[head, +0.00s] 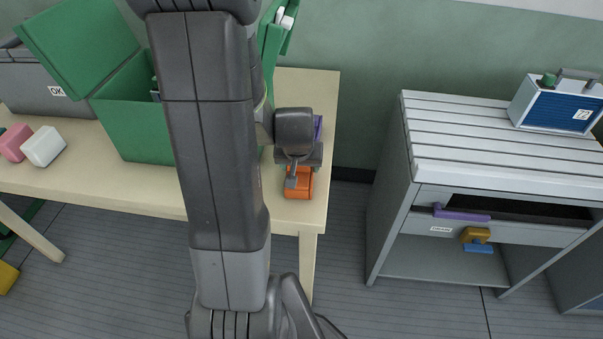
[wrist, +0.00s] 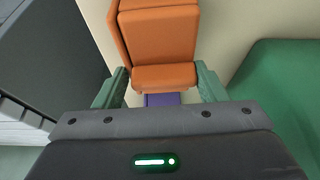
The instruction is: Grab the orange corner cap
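The orange corner cap (head: 299,188) is near the front right corner of the cream table in the head view. My gripper (head: 296,172) is right over it and hides part of its top. In the wrist view the orange cap (wrist: 160,45) shows as a blocky body with a lower lip. The lip lies between the two green fingertips of my gripper (wrist: 162,80), one close on each side. Whether the fingers press on it or stand slightly apart cannot be told.
A purple piece (head: 318,127) is behind my gripper on the cream table (head: 325,90). An open green box (head: 125,115) stands to the left, with pink (head: 14,143) and white (head: 43,147) blocks beyond it. A grey cabinet (head: 400,190) stands right, across a floor gap.

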